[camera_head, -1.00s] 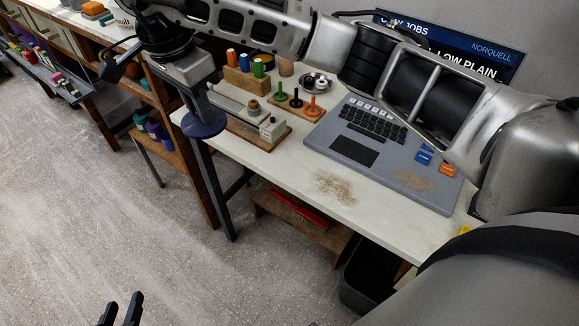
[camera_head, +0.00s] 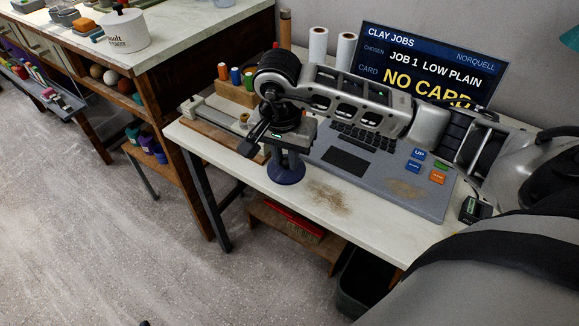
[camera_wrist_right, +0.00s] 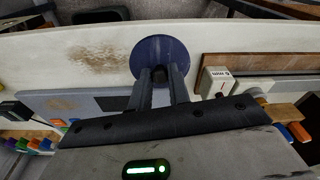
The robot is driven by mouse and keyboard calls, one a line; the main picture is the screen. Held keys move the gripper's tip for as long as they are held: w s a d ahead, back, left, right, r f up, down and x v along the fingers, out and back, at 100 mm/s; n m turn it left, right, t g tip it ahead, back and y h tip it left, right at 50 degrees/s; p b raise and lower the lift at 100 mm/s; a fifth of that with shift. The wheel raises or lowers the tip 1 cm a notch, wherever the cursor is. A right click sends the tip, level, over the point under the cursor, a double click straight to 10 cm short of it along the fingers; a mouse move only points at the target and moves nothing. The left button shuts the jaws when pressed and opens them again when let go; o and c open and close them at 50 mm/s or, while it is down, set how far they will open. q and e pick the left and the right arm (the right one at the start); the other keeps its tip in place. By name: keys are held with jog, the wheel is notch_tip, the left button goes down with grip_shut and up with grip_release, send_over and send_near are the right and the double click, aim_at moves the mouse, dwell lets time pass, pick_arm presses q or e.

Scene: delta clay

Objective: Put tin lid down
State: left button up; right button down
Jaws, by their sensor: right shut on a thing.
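The tin lid is a dark blue round disc (camera_head: 287,172) with a knob that is mostly hidden by the fingers. My right gripper (camera_head: 285,156) points down and is shut on that knob. In the right wrist view the lid (camera_wrist_right: 160,52) lies flat beyond the fingertips (camera_wrist_right: 160,80), over the pale bench top. In the head view it is near the bench's front edge, left of the keyboard panel. I cannot tell whether it touches the bench. Only a dark tip of my left gripper (camera_head: 145,323) may show at the bottom edge.
A screen (camera_head: 432,65) stands behind. A white lettered container (camera_head: 126,33) stands on the far-left bench. The bench front is bare in places.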

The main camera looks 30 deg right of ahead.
jog(key=shift+s+d+f, duration=0.1)
jog(key=shift+d+f, duration=0.15)
jog(key=shift+f, duration=0.05)
jog(key=shift+d+f, duration=0.15)
jog(key=shift+f, duration=1.55)
jog(key=c, duration=1.3)
grip_release()
jog(key=shift+f, duration=0.15)
